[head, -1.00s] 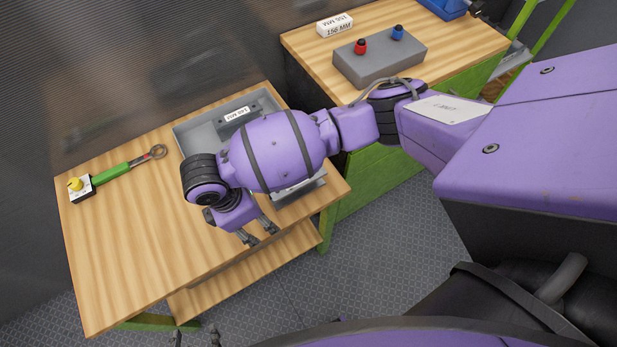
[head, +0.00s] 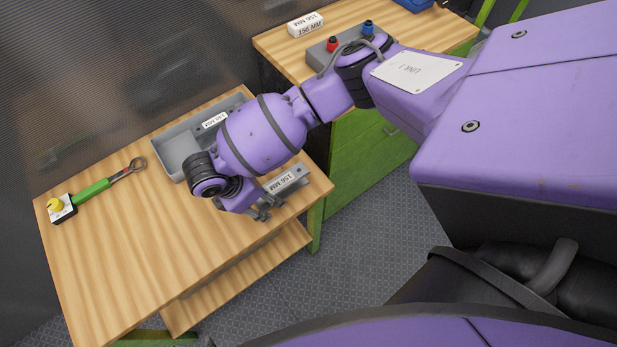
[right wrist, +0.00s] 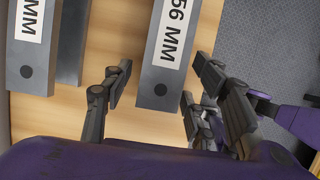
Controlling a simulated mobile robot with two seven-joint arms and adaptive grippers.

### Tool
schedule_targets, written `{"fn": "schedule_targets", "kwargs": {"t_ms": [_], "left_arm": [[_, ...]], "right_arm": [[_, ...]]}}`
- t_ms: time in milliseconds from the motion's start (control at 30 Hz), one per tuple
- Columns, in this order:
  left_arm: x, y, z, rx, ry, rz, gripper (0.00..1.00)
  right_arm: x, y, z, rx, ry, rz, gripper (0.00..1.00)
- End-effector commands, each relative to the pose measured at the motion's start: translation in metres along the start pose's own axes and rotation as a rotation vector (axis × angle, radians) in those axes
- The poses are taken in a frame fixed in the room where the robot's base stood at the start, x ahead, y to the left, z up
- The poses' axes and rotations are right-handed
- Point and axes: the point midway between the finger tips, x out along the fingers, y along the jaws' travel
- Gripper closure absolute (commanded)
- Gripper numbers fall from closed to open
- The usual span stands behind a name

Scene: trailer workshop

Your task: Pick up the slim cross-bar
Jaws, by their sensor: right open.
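The slim cross-bar (head: 296,173) is a grey bar with a white "156 MM" label, lying near the right edge of the wooden table. In the right wrist view its near end (right wrist: 157,88), with a dark round hole, reaches between my fingers. My right gripper (head: 271,207) is at the bar's near end, and my arm hides part of that area. In the right wrist view the gripper (right wrist: 161,68) is open, with a finger apart on each side of the bar. Of my left gripper only a dark tip (head: 213,343) seems to show at the bottom edge.
A grey tray (head: 172,155) with a labelled grey piece lies left of the bar. A green-handled tool (head: 92,191) with a yellow knob lies at the table's left. A second table behind holds a grey box (head: 318,60) with red and blue knobs. The table's front is clear.

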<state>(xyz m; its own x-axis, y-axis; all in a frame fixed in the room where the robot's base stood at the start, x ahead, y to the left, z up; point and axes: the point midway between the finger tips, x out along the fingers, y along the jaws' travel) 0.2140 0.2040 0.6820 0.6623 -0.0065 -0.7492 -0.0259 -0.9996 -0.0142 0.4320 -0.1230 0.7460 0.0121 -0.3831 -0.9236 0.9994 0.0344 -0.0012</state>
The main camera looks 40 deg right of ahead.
Motion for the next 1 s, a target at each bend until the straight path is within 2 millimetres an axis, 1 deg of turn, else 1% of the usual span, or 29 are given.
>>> {"fn": "schedule_targets", "kwargs": {"t_ms": [167, 500, 567, 833, 1000], "left_arm": [[0.000, -0.001, -0.002, 0.000, 0.003, -0.002, 0.51], [0.000, -0.001, -0.002, -0.002, 0.004, -0.002, 0.51], [0.000, -0.001, -0.003, -0.003, 0.005, -0.002, 0.51], [0.000, 0.000, -0.003, -0.003, 0.006, -0.002, 0.51], [-0.001, 0.000, -0.007, -0.003, 0.010, -0.001, 0.51]], "right_arm": [[-0.001, 0.000, 0.000, 0.000, 0.001, 0.001, 0.47], [-0.001, 0.001, 0.000, 0.000, 0.001, 0.002, 0.92], [-0.002, 0.001, 0.000, 0.001, 0.000, 0.003, 0.98], [-0.004, 0.002, 0.001, 0.001, 0.001, 0.004, 0.98], [-0.016, 0.003, 0.006, 0.003, 0.001, 0.006, 0.98]]}}
